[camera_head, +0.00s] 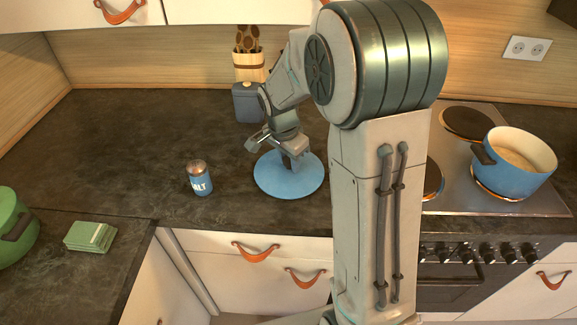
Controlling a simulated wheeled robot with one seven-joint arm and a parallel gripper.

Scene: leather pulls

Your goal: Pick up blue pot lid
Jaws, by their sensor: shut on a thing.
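The blue pot lid (273,182) is a flat round disc on the dark countertop, in the middle of the head camera view. My gripper (288,160) is over the lid's centre, pointing down, and is shut on its dark knob. The fingertips and most of the knob are hard to make out behind the gripper. The lid looks level; I cannot tell whether it touches the counter or is slightly above it.
A salt shaker (200,178) stands left of the lid. A grey-blue container (248,102) and a utensil holder (249,67) stand behind. A blue pot (521,166) sits on the stove at right. A green pot (14,228) and green stack (90,236) are at left.

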